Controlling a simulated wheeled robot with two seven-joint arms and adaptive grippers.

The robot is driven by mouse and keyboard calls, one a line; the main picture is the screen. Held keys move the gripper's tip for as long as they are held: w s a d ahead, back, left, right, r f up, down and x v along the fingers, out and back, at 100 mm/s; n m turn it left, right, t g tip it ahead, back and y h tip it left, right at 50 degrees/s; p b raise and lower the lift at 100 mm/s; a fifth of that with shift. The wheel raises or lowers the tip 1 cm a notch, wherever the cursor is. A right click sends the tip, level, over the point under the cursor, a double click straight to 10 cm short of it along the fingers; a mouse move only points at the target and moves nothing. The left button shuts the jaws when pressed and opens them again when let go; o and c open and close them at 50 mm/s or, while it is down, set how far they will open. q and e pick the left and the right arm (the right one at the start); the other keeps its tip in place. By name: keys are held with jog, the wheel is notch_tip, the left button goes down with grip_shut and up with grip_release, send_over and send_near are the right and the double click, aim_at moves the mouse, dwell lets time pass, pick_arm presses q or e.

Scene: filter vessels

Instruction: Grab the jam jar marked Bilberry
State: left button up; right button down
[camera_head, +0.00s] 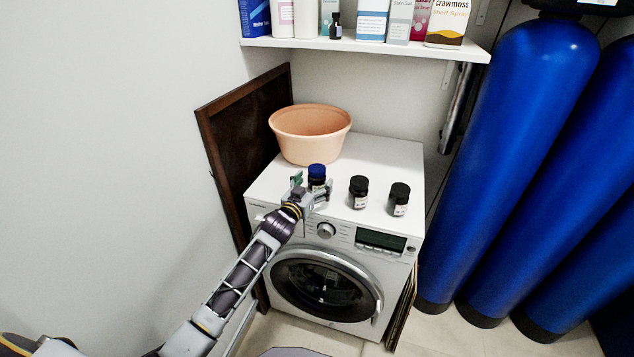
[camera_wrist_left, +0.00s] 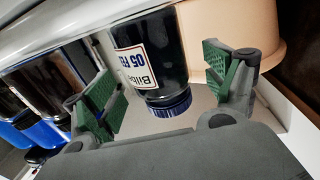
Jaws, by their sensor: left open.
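The Bilberry jar (camera_head: 317,171) is dark with a blue lid and stands on the washing machine's top, leftmost of three jars. In the left wrist view the jar (camera_wrist_left: 152,55) appears upside down, its label showing "Bilb" and "05 F". My left gripper (camera_head: 311,187) is at the jar, partly covering it in the head view. In the left wrist view the gripper (camera_wrist_left: 165,90) is open, with green-padded fingers on either side of the jar and gaps visible. My right gripper is not in view.
Two black-lidded jars, a middle one (camera_head: 358,191) and a right one (camera_head: 399,198), stand on the washing machine (camera_head: 385,160). A peach bowl (camera_head: 310,140) sits behind. A stocked shelf (camera_head: 370,46) hangs above. Blue tanks (camera_head: 515,150) stand to the right.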

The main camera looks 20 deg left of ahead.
pick_arm(q)
jog(key=shift+w+d, duration=0.15)
jog(key=shift+w, duration=1.05)
jog(key=c, duration=1.3)
jog(key=shift+r, duration=0.1)
jog(key=shift+c, duration=0.8)
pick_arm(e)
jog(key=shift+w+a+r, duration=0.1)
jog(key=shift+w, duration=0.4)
